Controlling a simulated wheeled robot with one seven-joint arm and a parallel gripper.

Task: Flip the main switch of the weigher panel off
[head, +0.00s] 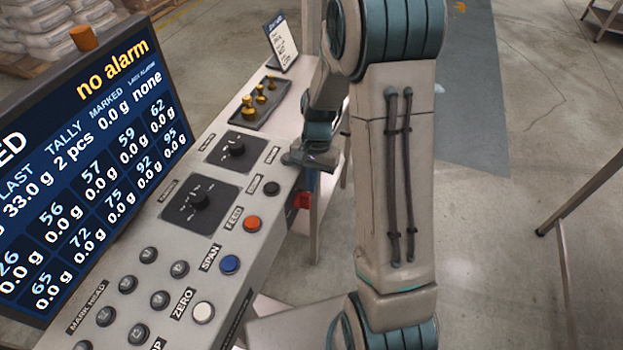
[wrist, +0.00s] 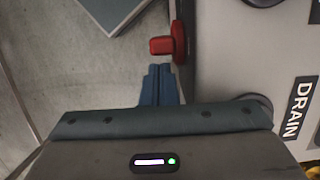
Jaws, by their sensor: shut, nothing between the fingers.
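A red switch (head: 303,200), which I take to be the main switch, sits on the right side face of the grey weigher panel (head: 262,182). In the wrist view the red switch (wrist: 163,46) has a round base at the panel's edge and a stubby handle sticking out to the left. My gripper (head: 313,184) is beside that side face, close to the switch and partly hidden by my arm. In the wrist view my gripper's blue fingers (wrist: 159,72) are shut and empty, with their tips just below the handle.
The panel top holds dark dials (head: 200,198), an orange button (head: 252,223), a blue button (head: 230,263) and a white button (head: 203,312). A screen (head: 80,165) reading "no alarm" stands behind. A tray (head: 238,117) of brass weights sits at the far end.

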